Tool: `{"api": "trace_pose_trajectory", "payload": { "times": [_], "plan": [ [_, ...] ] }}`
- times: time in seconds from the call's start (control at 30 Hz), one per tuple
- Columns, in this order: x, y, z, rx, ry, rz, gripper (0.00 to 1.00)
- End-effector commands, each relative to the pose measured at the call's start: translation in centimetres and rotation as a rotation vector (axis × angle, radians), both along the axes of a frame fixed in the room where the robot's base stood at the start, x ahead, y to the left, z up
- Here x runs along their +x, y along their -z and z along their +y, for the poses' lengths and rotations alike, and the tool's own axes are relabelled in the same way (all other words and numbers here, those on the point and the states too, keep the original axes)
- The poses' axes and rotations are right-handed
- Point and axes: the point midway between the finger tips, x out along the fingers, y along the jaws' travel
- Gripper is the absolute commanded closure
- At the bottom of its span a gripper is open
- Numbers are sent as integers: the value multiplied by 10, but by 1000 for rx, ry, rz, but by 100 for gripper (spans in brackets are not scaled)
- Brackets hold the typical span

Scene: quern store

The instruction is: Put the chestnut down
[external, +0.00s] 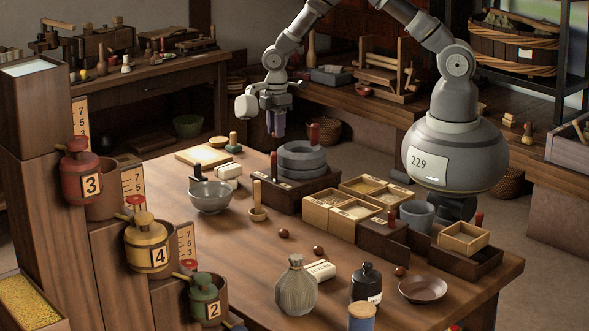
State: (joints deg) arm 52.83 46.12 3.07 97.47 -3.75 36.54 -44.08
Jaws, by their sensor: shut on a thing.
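My gripper (275,131) hangs from the arm at the upper middle, in front of the far side of the table and left of the stacked grey millstones. It points down with its fingers shut. The chestnut between them is too small and hidden to make out. Several round brown chestnuts lie on the wooden table (235,262): one chestnut (283,233) near the middle, another chestnut (318,250) to its right, and a third chestnut (400,271) beside the shallow brown dish (423,290).
The grey quern (303,160) stands on a dark base. Open wooden boxes (322,212) stand right of it. The table's left-middle is clear. Numbered jars line the left steps.

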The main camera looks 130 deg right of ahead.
Motion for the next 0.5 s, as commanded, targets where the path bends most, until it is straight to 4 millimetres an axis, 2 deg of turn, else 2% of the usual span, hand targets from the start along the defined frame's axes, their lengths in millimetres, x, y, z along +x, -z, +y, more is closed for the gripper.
{"api": "trace_pose_trajectory", "payload": {
  "times": [0.07,0.17,0.27,0.4,0.5],
  "plan": [
    [14,-1,0,-1,-20,-2,100],
    [48,-5,2,-1,-68,-2,100],
    [98,-12,11,-1,-139,-2,100],
    [174,-26,40,2,-253,-1,100],
    [220,-38,67,4,-328,0,100]
  ]
}}
